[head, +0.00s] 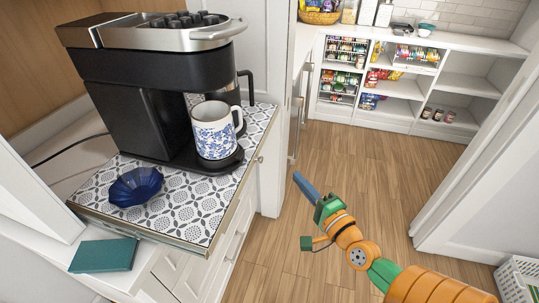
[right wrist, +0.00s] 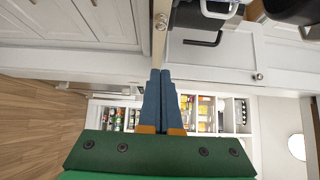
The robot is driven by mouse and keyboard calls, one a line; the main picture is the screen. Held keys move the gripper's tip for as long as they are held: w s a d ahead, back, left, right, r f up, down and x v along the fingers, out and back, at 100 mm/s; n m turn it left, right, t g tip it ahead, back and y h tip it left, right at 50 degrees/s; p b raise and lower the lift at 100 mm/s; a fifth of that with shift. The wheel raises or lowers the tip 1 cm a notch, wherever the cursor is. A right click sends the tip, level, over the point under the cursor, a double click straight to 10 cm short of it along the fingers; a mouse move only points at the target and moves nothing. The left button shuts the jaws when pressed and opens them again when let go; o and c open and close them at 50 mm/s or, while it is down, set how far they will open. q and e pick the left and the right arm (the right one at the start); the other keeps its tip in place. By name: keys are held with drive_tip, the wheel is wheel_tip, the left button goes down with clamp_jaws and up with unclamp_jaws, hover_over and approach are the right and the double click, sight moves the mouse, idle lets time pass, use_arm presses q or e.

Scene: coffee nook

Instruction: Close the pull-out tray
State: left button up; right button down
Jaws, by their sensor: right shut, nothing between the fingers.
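The pull-out tray (head: 198,218) has a grey-and-white patterned top and stands out from the cabinet at the left of the head view. It carries a black and silver coffee machine (head: 130,110), a blue-and-white mug (head: 213,138) on the machine's base and a dark blue fluted bowl (head: 136,187). My right gripper (head: 304,187) is to the right of the tray's front edge, apart from it in the head view, with its blue fingers together and empty. In the right wrist view, the shut fingers (right wrist: 160,74) point towards the edge of the cabinet front. My left gripper is out of view.
A teal box (head: 104,255) lies on the white surface by the tray's near corner. White drawers with knobs are below the tray. Stocked white shelves (head: 400,88) stand at the back. A white basket (head: 519,280) is at lower right. Open wooden floor (head: 340,160) lies between.

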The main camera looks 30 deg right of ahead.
approach(260, 149)
drive_tip(key=w+d, duration=0.2)
drive_tip(key=d, duration=0.1)
drive_tip(key=w+a+p, duration=0.2)
drive_tip(key=w, duration=0.1)
drive_tip(key=shift+w+r, duration=0.15)
drive_tip(key=shift+r, duration=0.1)
drive_tip(key=shift+w+a+f, duration=0.1)
drive_tip(key=shift+w+a, duration=0.15)
drive_tip(key=shift+a, duration=0.1)
